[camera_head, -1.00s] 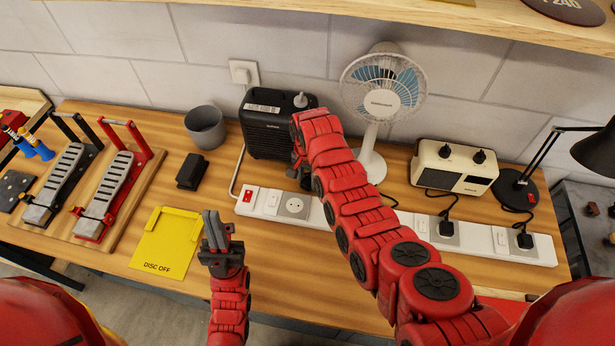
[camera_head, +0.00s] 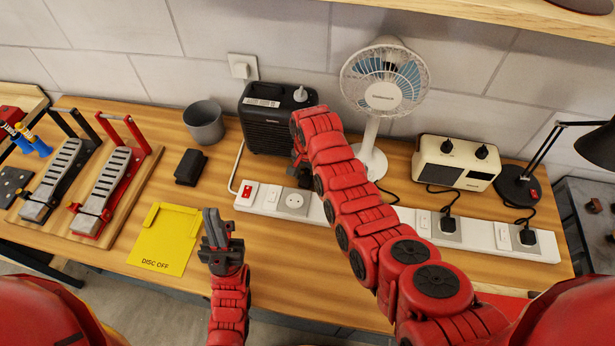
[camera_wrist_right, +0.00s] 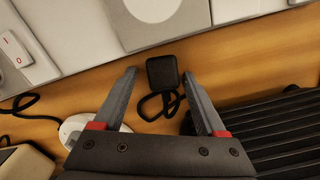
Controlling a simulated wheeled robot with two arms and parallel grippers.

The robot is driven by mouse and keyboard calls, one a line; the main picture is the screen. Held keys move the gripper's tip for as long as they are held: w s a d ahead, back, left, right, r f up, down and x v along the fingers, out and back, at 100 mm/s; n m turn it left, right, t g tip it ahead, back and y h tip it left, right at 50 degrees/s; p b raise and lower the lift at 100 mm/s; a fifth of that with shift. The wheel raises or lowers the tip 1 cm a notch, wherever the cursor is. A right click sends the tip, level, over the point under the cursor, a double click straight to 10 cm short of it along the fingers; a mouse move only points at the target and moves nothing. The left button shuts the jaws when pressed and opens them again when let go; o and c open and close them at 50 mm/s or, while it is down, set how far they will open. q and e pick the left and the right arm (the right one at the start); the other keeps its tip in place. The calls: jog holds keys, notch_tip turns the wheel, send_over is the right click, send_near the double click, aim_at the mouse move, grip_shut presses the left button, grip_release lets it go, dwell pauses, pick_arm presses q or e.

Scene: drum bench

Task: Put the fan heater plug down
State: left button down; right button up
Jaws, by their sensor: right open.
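The fan heater plug (camera_wrist_right: 162,71) is black, with its looped black cord. In the right wrist view it lies on the wooden bench beside the power strip, just past and between my right fingertips. My right gripper (camera_wrist_right: 160,88) is open, with a gap on both sides of the plug. The black ribbed heater (camera_head: 268,130) stands at the back of the bench and fills the right edge of the wrist view (camera_wrist_right: 285,130). In the head view my right arm hides the plug. My left gripper (camera_head: 212,230) looks shut and empty above the bench's front.
The white power strip (camera_head: 270,198) runs along the bench, with black plugs in its right-hand sockets. A fan (camera_head: 384,95), a cream two-knob appliance (camera_head: 455,162) and a lamp stand behind it. A grey cup (camera_head: 204,124), black block (camera_head: 190,167) and yellow mat (camera_head: 167,235) are at left.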

aim_at(307, 177)
jog(key=shift+r, duration=0.1)
jog(key=shift+r+p, duration=0.7)
notch_tip(307, 177, up, 5)
jog(key=b, duration=0.3)
jog(key=shift+w+r, duration=0.1)
notch_tip(307, 177, up, 6)
jog(key=p, duration=0.5)
jog(key=shift+r, duration=0.2)
jog(key=shift+f, duration=0.1)
